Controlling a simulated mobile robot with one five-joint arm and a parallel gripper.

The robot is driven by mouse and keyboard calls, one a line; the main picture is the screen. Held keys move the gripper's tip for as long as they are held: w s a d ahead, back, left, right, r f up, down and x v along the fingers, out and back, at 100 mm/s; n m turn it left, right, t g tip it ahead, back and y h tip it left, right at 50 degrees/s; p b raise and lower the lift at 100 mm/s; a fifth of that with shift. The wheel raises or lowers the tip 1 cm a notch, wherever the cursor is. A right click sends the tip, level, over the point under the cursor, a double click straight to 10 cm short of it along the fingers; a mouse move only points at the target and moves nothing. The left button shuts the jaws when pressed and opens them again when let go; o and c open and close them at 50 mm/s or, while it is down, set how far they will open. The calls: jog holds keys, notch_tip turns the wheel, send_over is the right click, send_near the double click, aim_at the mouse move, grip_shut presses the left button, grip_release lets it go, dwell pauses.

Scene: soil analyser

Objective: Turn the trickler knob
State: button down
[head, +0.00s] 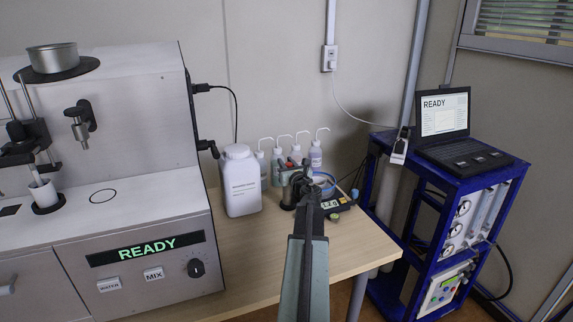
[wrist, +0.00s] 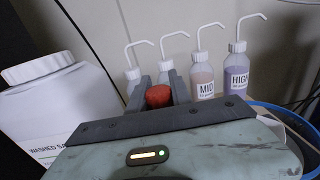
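A red knob (wrist: 159,96), which I take to be the trickler knob, shows in the wrist view between the two fingers of my gripper (wrist: 162,88). The fingers are apart, one on each side of it, with little or no gap. I cannot tell whether they press on it. In the head view my gripper (head: 303,186) reaches over the small device (head: 333,212) on the wooden table. My arm and gripper hide much of that device, and the knob is hard to make out there.
A white jar (head: 240,182) stands left of my gripper, and several wash bottles (head: 315,155) stand behind it. A blue-rimmed container (head: 324,181) is close on the right. The analyser (head: 150,245) at left reads READY. A laptop (head: 445,120) sits on a blue rack (head: 432,186).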

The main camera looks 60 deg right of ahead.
dwell(0.3)
jog(key=shift+w+n+t+y, duration=0.1)
jog(key=shift+n+t+y, duration=0.45)
jog(key=shift+y, duration=0.25)
jog(key=shift+w+a+n+t+y, duration=0.1)
jog(key=shift+a+n+t+y, duration=0.35)
jog(key=shift+n+y, duration=1.2)
jog(key=shift+w+a+n+t+y, duration=0.1)
jog(key=shift+a+n+t+y, duration=0.3)
jog(key=shift+n+y, duration=1.2)
jog(key=shift+w+a+n+t+y, duration=0.15)
jog(key=shift+n+t+y, duration=0.5)
jog(key=shift+y, duration=1.9)
jog(key=shift+s+a+n+y, duration=0.15)
jog(key=shift+n+y, duration=0.1)
jog(key=shift+y, duration=0.15)
